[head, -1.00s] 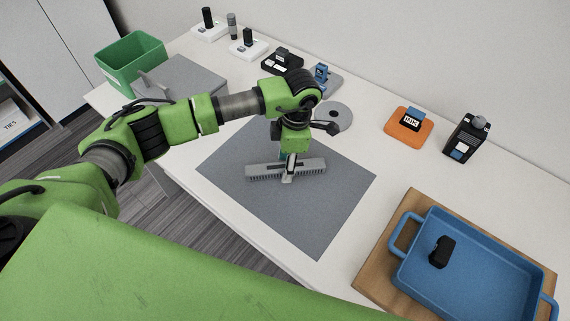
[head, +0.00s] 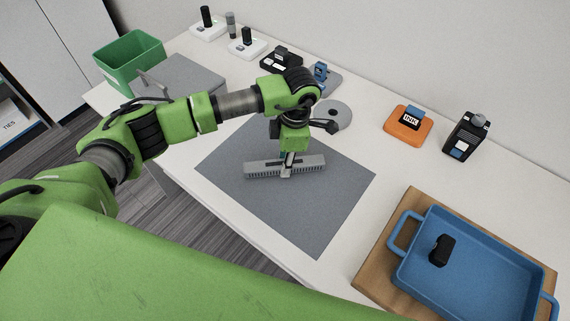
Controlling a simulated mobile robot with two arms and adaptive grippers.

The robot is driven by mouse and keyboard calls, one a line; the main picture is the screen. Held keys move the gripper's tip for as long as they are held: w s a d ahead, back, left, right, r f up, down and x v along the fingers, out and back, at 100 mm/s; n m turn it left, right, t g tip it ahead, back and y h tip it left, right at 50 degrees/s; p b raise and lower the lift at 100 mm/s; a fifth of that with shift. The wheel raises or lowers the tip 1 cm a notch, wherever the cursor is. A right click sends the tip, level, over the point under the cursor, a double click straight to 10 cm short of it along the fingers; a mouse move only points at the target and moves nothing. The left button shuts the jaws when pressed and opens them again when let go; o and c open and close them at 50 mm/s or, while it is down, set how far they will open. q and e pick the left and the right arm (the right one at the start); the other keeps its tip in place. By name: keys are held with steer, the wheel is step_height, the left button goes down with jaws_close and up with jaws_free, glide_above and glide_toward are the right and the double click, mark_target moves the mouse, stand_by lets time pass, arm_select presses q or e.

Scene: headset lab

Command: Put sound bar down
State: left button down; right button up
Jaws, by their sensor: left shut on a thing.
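The sound bar (head: 258,170) is a long grey bar with a slotted front edge, over the dark grey mat (head: 325,215). My left gripper (head: 287,168) points down from above and is shut on the sound bar near its middle. The fingers hide part of the bar's centre. The bar looks level and very close to the mat; I cannot tell if it touches it. My right gripper is not in view.
A blue tray (head: 402,238) on a wooden board (head: 372,275) holds a small black object (head: 442,250) at right. The mat's front part is clear.

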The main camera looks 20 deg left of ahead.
arm_select(q)
step_height(320, 180, up, 3)
steer(key=shift+s+f+b, duration=0.1)
steer(key=shift+f+b, duration=0.1)
steer(key=shift+b, duration=0.5)
steer(key=s+r+b, duration=0.4)
steer(key=s+r, duration=0.6)
steer(key=s, duration=0.4)
steer(key=w+a+r+m+t, duration=0.1)
steer(key=w+a+m, duration=0.1)
steer(key=m, duration=0.9)
steer(key=w+a+r+m+t+h, duration=0.1)
steer(key=w+a+r+m, duration=0.1)
steer(key=m, duration=1)
steer(key=shift+w+r, duration=0.2)
steer(key=shift+r, duration=0.1)
